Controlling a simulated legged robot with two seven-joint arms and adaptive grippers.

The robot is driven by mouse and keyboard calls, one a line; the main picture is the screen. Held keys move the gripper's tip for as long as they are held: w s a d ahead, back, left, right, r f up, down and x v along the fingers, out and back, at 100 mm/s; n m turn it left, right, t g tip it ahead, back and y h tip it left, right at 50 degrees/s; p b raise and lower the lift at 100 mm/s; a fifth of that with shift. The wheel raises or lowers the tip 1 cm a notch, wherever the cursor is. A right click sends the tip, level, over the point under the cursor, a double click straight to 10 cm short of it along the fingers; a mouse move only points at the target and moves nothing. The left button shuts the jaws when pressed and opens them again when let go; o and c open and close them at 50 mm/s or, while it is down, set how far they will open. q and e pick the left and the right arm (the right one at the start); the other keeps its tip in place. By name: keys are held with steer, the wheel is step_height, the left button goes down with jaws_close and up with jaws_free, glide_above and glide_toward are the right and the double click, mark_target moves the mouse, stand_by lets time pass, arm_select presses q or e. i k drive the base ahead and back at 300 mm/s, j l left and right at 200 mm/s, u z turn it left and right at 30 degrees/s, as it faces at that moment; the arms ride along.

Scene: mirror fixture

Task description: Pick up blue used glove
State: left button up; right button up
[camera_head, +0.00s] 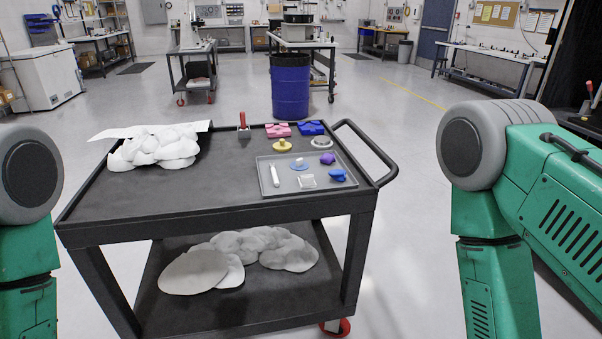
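A small crumpled blue thing (338,174), which looks like the blue used glove, lies in the grey tray (265,180) near its right edge. The tray sits on the right part of the black cart's (180,200) top. A similar purple crumpled thing (327,158) lies just behind the blue one. Both of my grippers are out of view; only green upper parts of my arms show at the left and right edges.
The tray also holds a white stick (275,176), a clear square piece (307,181) and a pale blue piece (299,164). Behind it are a pink box (278,129), a blue box (310,127) and a yellow knob (283,146). White lumpy material (155,148) covers the cart's back left.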

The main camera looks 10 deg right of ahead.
mark_target(337, 174)
steer(key=i+l+u, duration=0.2)
steer(key=l, duration=0.25)
steer(key=i+l+u, duration=0.2)
steer(key=l, duration=0.3)
steer(key=l+u, duration=0.25)
steer(key=l, duration=0.25)
steer(key=l+u, duration=0.2)
steer(key=l, duration=0.3)
steer(key=i, duration=0.05)
